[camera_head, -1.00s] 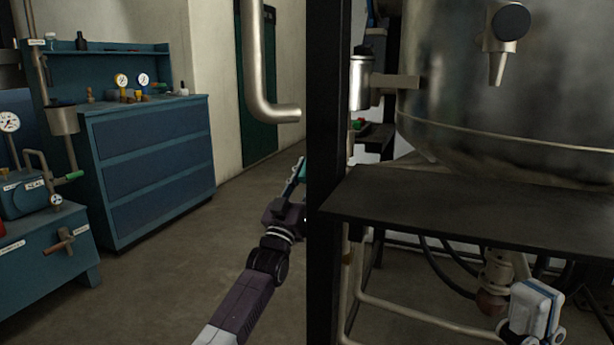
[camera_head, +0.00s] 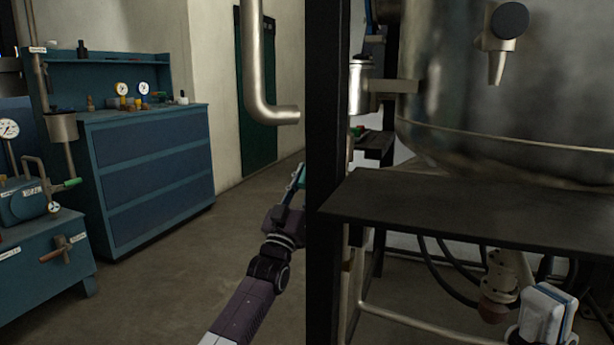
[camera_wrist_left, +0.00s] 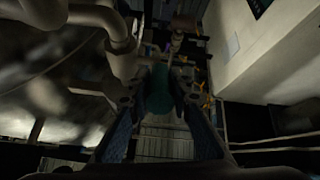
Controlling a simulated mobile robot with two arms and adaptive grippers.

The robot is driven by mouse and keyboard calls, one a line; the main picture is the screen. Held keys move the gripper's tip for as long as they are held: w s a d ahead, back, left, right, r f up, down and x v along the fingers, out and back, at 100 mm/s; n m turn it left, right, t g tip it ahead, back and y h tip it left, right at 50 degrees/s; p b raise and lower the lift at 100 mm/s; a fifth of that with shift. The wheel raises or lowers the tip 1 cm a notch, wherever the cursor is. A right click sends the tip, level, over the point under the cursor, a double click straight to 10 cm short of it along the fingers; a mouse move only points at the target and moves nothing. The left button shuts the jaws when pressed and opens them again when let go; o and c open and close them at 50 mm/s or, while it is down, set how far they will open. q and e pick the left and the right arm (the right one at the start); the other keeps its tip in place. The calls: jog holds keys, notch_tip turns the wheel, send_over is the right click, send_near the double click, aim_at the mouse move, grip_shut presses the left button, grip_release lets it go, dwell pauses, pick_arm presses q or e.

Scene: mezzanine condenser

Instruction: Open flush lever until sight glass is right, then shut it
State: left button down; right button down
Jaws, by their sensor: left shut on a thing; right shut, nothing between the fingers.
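In the left wrist view my left gripper (camera_wrist_left: 160,80) has its two dark blue fingers shut on a teal, rounded handle (camera_wrist_left: 159,97), which looks like the flush lever's grip. In the head view my left gripper (camera_head: 298,180) is at the black post's left edge. A bit of teal shows at its tip and the rest is behind the post. I cannot make out a sight glass in either view.
A metal vessel (camera_head: 540,85) stands at the right above a dark shelf (camera_head: 430,212). The black post (camera_head: 327,110) blocks the middle of the head view. A blue cabinet (camera_head: 150,180) and a blue unit with gauges (camera_head: 40,255) stand at the left. Floor between is clear.

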pick_arm(q)
jog(key=c, duration=1.7)
grip_release()
jog(key=shift+c, duration=0.2)
jog(key=shift+s+a+f, duration=0.2)
jog(key=shift+s+f, duration=0.2)
jog(key=v, duration=1.1)
jog(key=shift+r, duration=0.15)
jog(key=shift+c, duration=0.5)
